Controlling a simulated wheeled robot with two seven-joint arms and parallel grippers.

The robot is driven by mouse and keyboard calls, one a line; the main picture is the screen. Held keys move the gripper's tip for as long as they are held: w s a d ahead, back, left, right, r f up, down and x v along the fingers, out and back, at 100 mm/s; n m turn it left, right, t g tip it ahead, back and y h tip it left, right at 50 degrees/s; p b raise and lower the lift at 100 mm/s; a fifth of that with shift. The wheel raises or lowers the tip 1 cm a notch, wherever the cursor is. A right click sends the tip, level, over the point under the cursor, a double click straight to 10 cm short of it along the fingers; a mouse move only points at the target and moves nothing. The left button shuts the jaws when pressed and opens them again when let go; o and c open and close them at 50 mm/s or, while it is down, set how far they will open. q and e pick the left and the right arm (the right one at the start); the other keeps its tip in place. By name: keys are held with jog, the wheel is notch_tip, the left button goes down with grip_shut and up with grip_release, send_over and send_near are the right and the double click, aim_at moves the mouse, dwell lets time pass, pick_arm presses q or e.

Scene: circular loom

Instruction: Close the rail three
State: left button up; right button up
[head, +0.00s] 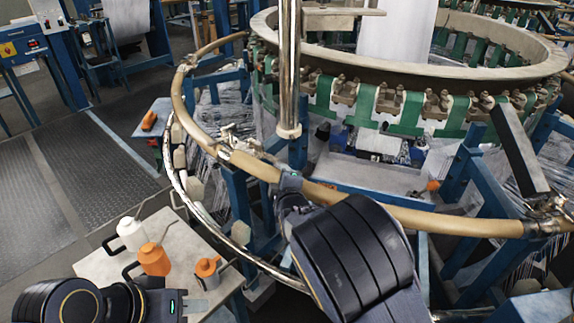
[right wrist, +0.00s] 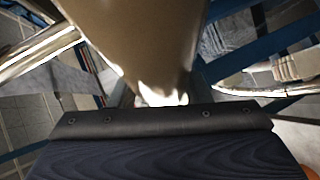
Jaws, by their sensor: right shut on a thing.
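A tan, curved rail (head: 410,215) runs across the front of the loom in the head view. Its left end is by a metal latch (head: 245,148), in line with the neighbouring rail section, and its right end is by another metal fitting (head: 545,215). I see no number on it. My right gripper (head: 289,182) is shut on this rail near its left part; the arm hides some of the contact. The rail also fills the top of the right wrist view (right wrist: 140,45), where the fingertips are hidden. My left gripper (head: 196,306) is low at left, away from the rail; its jaw opening is unclear.
Blue frame posts stand beneath the rail. A dark slanted panel (head: 520,150) is at right. The floor at far left is clear.

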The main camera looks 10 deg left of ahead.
notch_tip(320, 180, down, 2)
jog(key=shift+f+b, duration=0.25)
jog(key=shift+b, duration=0.15)
jog(key=shift+s+d+f, duration=0.1)
jog(key=shift+s+f, duration=0.05)
jog(key=shift+f, duration=0.35)
jog(key=shift+f+h, duration=0.15)
jog(key=shift+h, duration=0.15)
jog(key=o, duration=1.1)
jog(key=shift+c, duration=0.2)
jog(key=o, duration=0.3)
jog(key=shift+r, duration=0.2)
jog(key=v, duration=0.7)
jog(key=shift+s+d+b, duration=0.15)
jog(key=shift+s+b, duration=0.1)
jog(key=shift+b, duration=0.1)
